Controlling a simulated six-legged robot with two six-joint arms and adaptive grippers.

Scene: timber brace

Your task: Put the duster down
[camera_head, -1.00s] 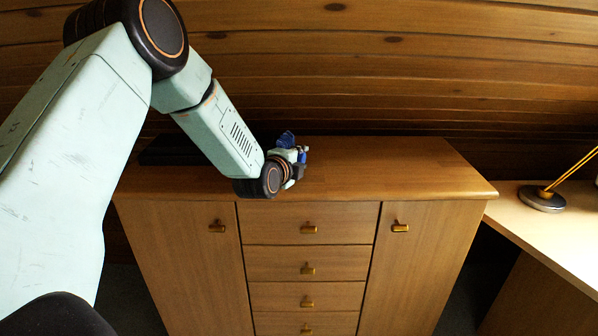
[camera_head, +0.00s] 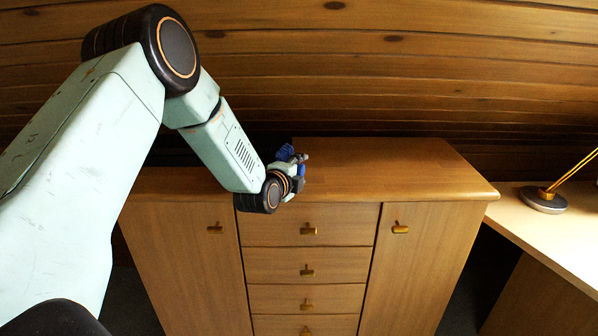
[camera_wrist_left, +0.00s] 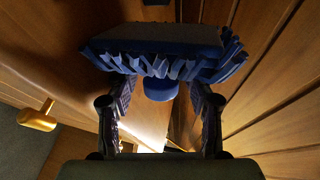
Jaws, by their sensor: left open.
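The duster (camera_head: 286,152) shows as a small blue patch above the cabinet top in the head view, partly hidden by my left gripper (camera_head: 297,172). In the left wrist view the duster (camera_wrist_left: 160,45) is a dark block with a ragged blue fringe, and a round blue end shows below it. My left gripper (camera_wrist_left: 160,104) is open. Its two fingers stand apart on either side of the round blue end, with the fringe just beyond their tips. Whether the fingers touch the duster, or the duster rests on the cabinet, I cannot tell.
The wooden cabinet (camera_head: 400,170) has two doors and several drawers with brass knobs. Its top is clear on the right. A plank wall (camera_head: 400,70) rises behind. A desk (camera_head: 560,235) with a lamp base (camera_head: 541,200) stands at the right.

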